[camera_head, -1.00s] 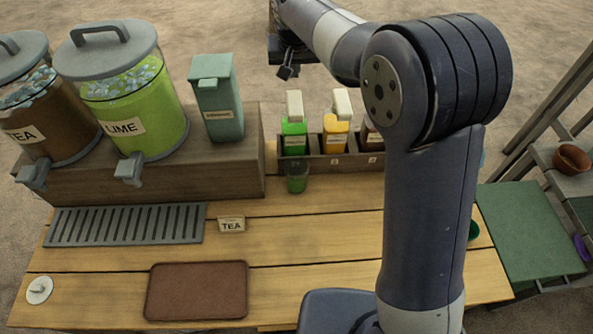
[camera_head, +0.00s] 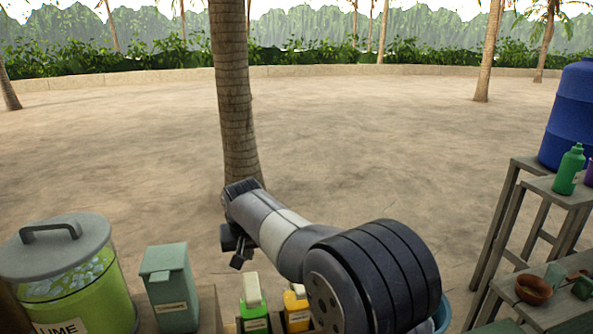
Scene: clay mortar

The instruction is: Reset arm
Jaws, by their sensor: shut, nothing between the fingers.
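My arm (camera_head: 376,280) reaches up and to the left from the bottom of the head view. My gripper (camera_head: 237,262) hangs at its far end, small and dark, above and behind the drink counter. It is shut and holds nothing. It is apart from the bottles below it and from the green canister to its left.
The lime dispenser (camera_head: 67,265), a green canister (camera_head: 170,290), a green bottle (camera_head: 254,315) and an orange bottle (camera_head: 297,310) stand below. On the right, shelves hold a blue barrel (camera_head: 573,118), a green squeeze bottle (camera_head: 568,170) and a brown bowl (camera_head: 533,289). Open sand lies beyond.

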